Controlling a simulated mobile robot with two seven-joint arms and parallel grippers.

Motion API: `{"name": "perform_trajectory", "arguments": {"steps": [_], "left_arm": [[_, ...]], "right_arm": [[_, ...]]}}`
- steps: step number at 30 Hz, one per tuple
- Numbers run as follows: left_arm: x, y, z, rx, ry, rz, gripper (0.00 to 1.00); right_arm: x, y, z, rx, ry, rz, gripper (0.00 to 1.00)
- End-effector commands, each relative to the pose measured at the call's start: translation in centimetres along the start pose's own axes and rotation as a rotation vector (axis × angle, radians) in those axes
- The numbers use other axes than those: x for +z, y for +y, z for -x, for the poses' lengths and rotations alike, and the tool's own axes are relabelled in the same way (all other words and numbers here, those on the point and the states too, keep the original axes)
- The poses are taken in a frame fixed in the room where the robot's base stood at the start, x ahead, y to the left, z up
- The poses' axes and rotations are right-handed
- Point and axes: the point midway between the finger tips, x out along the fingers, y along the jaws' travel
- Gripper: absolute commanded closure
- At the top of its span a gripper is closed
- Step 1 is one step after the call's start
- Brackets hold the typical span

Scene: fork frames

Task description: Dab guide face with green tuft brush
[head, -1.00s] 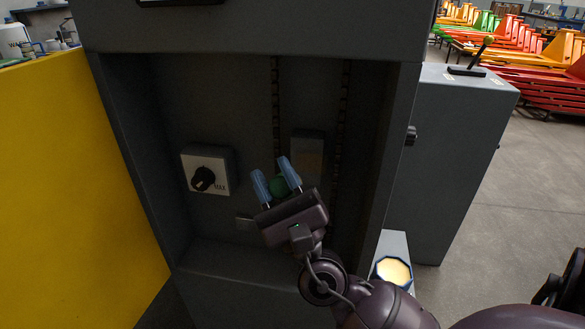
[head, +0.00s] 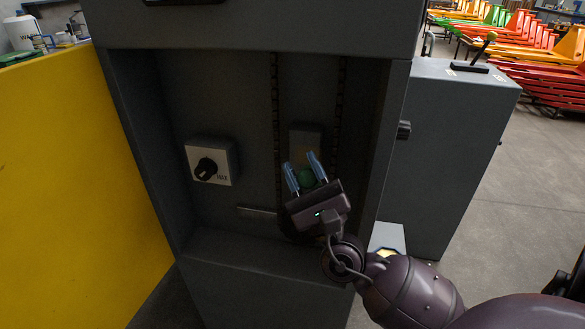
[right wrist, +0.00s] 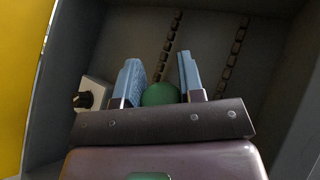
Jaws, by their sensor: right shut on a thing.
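My right gripper (head: 301,162) is inside the open grey cabinet, shut on the green tuft brush (head: 307,177). Only a rounded green part of the brush shows between the blue fingers, also in the right wrist view (right wrist: 160,94); the rest is hidden. A grey upright block (head: 306,135) on the cabinet's back wall, possibly the guide face, lies just behind the fingertips in the head view. Its lower part is covered by the gripper, and I cannot tell whether the brush touches it. My left gripper is not in view.
Two vertical chains (head: 275,100) run down the back wall. A dial switch (head: 209,163) is at the left, with a small plate (head: 257,212) lower down. The cabinet side walls flank my arm. A container with pale yellow contents (head: 388,253) is partly hidden by my arm.

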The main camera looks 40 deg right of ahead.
Motion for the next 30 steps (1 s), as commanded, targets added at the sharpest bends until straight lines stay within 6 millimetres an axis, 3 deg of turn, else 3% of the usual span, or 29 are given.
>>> {"name": "perform_trajectory", "arguments": {"steps": [14, 30], "left_arm": [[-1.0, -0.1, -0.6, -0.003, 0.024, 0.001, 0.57], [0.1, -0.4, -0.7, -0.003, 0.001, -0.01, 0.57]], "right_arm": [[-0.1, -0.1, 0.0, 0.004, -0.003, -0.006, 0.88], [-3.0, -1.1, -1.6, 0.005, -0.003, -0.005, 0.88]]}}
